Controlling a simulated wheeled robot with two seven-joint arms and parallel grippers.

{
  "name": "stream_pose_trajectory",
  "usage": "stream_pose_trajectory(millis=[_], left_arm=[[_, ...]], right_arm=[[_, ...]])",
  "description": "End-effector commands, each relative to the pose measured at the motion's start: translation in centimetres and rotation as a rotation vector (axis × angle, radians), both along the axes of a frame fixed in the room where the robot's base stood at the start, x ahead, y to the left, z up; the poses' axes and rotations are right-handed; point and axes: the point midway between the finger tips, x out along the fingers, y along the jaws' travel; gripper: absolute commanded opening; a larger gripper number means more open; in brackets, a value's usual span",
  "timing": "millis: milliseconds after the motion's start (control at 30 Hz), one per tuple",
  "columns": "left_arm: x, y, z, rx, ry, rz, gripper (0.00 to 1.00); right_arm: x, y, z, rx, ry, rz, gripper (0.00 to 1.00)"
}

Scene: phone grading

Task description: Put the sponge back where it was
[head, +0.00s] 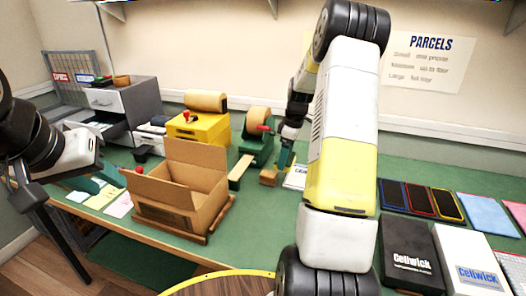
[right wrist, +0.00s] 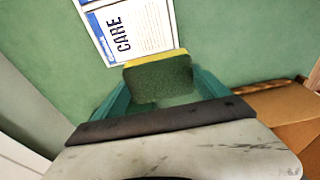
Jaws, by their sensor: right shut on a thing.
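The sponge (right wrist: 160,77), dark green with a yellow edge, is between the teal fingers of my right gripper (right wrist: 160,88) in the right wrist view. The gripper is shut on it. It is just beside a printed CARE card (right wrist: 133,30) over the green bench top; I cannot tell whether it touches the bench. In the head view the right gripper (head: 280,165) is small and partly hidden, near the card (head: 295,177). My left gripper (head: 112,183) is at the left, its teal fingers apart and empty, beside the open carton.
An open cardboard carton (head: 180,190) stands at the bench's front left. A yellow dispenser (head: 198,126) and a green tape dispenser (head: 254,150) stand behind. Phones (head: 420,199) and black and white Cellwick boxes (head: 408,250) lie right. My right arm hides part of the middle.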

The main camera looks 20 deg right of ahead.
Motion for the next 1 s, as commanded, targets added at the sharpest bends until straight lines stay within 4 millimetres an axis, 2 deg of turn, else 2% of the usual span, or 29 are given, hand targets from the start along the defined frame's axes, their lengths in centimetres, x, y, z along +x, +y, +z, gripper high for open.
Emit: stream_pose_trajectory(millis=[33, 200, 400, 500, 600, 833, 1000], left_arm=[[0.0, 0.0, 0.0, 0.000, 0.000, 0.000, 0.36], [0.0, 0.0, 0.0, 0.000, 0.000, 0.000, 0.36], [0.0, 0.0, 0.0, 0.000, 0.000, 0.000, 0.36], [0.0, 0.0, 0.0, 0.000, 0.000, 0.000, 0.36], [0.0, 0.0, 0.0, 0.000, 0.000, 0.000, 0.36], [0.0, 0.0, 0.0, 0.000, 0.000, 0.000, 0.36], [0.0, 0.0, 0.0, 0.000, 0.000, 0.000, 0.36]], right_arm=[[1.6, -0.2, -0.1, -0.001, -0.001, 0.001, 0.41], [5.7, -0.9, -0.1, -0.001, -0.001, 0.000, 0.41], [9.4, -1.4, -0.1, -0.001, -0.001, 0.000, 0.41], [10.5, -1.6, -0.1, 0.000, 0.001, 0.000, 0.41], [10.2, -1.6, -1.5, 0.000, 0.002, 0.000, 0.41], [10.2, -1.6, -3.1, 0.000, 0.004, -0.001, 0.41], [10.1, -1.6, -6.0, 0.001, 0.005, -0.001, 0.41]])
